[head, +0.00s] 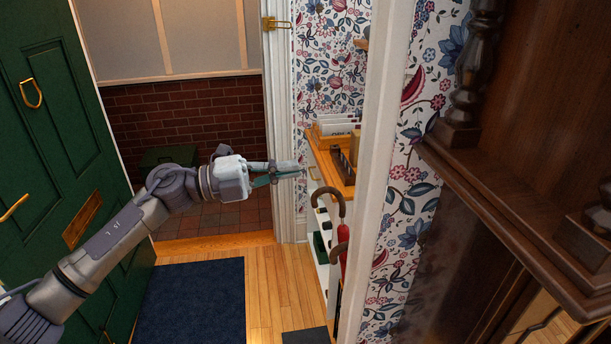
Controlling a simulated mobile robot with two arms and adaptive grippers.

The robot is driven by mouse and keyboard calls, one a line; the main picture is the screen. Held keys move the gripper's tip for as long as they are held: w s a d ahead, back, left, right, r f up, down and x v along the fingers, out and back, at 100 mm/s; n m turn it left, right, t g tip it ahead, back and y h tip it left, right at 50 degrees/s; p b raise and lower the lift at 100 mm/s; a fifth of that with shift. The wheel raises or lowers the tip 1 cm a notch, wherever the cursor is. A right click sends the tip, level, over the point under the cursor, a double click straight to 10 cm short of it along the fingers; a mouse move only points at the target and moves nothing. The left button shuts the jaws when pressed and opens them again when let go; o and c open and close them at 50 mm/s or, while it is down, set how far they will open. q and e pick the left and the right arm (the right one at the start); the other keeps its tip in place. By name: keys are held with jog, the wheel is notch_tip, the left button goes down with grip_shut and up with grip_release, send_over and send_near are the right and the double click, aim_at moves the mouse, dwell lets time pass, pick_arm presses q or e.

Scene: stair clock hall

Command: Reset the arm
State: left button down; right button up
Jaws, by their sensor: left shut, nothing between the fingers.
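My left arm comes in from the lower left of the head view and stretches out to the right across the doorway. My left gripper (287,173) is shut and empty, its fingers pointing right toward the wooden wall shelf (325,165). In the picture the fingertips end just left of the shelf; I cannot tell the exact gap in depth. My right gripper is not in view.
An open green door (60,130) stands close at the left. A white door frame (378,150) and a dark wooden case (520,150) bound the right. Umbrellas (340,240) stand below the shelf, which holds envelopes (337,124). A dark blue mat (192,300) lies on the floor.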

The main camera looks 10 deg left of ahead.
pick_arm(q)
jog(key=shift+s+a, duration=0.2)
jog(key=shift+a, duration=0.1)
jog(key=shift+w, duration=0.1)
